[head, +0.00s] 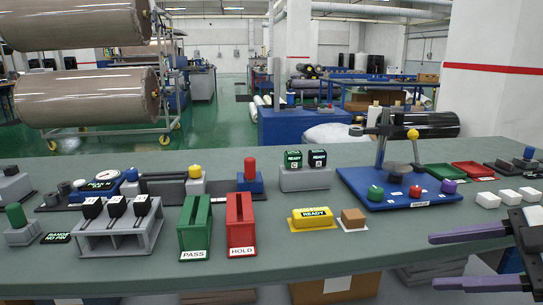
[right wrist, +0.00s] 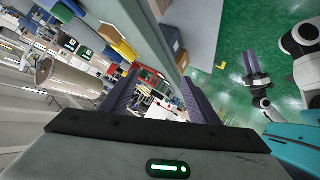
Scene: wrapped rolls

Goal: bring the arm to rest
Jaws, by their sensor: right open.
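My right gripper (head: 436,262) is at the right edge of the head view, in front of the bench's near right part. Its two purple fingers are wide apart with nothing between them. In the right wrist view the same fingers (right wrist: 157,88) are spread, with the room and bench items seen beyond them. My left gripper is outside the head view. A small purple two-fingered gripper, my left one (right wrist: 251,63), shows in the right wrist view over the green floor; its opening is too small to judge.
The grey-green bench (head: 320,245) carries a green PASS holder (head: 195,228), a red HOLD holder (head: 241,222), a yellow READY block (head: 313,218) and a blue fixture board (head: 395,190). White blocks (head: 508,196) lie close to my right gripper. Wrapped rolls (head: 88,97) hang on a rack behind.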

